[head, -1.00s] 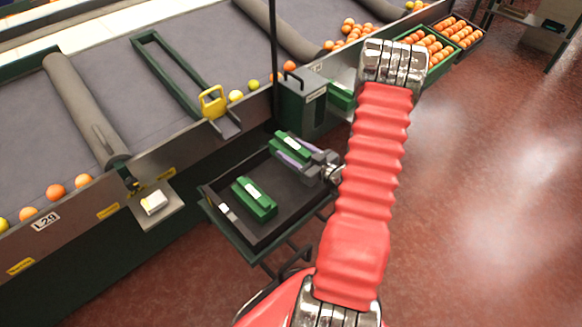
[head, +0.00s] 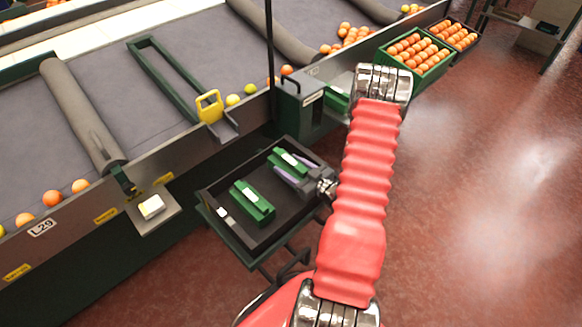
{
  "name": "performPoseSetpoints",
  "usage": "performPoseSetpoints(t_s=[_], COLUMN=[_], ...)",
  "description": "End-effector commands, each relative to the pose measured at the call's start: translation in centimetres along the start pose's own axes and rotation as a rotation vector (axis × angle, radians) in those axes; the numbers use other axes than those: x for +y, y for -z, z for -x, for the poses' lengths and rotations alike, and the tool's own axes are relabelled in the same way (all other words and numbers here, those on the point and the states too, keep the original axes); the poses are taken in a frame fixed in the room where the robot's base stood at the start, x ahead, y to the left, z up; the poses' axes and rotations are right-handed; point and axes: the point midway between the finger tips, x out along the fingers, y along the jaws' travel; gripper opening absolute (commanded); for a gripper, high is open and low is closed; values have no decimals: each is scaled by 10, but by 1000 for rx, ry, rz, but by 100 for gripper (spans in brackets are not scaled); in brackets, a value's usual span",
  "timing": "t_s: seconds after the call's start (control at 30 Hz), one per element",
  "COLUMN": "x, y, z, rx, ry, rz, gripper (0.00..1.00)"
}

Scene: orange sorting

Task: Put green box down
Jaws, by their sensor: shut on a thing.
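A green box (head: 283,158) with a white label is between the fingers of my gripper (head: 296,168), which is shut on it. It is at the upper right part of a black tray (head: 246,237), low inside the rim. I cannot tell whether it touches the tray floor. A second green box (head: 262,210) with a white label lies in the tray, to the lower left of the held one. My red arm runs along the right of the tray.
The tray sits on a stand beside a grey conveyor (head: 180,90) with loose oranges. A white item (head: 151,206) lies on a small ledge left of the tray. The red floor on the right is clear.

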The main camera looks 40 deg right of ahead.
Motion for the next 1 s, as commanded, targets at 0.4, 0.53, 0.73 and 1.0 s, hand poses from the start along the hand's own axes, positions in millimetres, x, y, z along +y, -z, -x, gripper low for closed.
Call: performPoseSetpoints(t_s=[0.4,0.53,0.73,1.0], x=[1,1,1,1], y=[-7,-10,-14,-20], z=[-1,-2,-2,-3], rx=[2,2,2,2], ry=[-1,-1,-1,-1], rz=[2,2,1,1], gripper=[24,24,24,24])
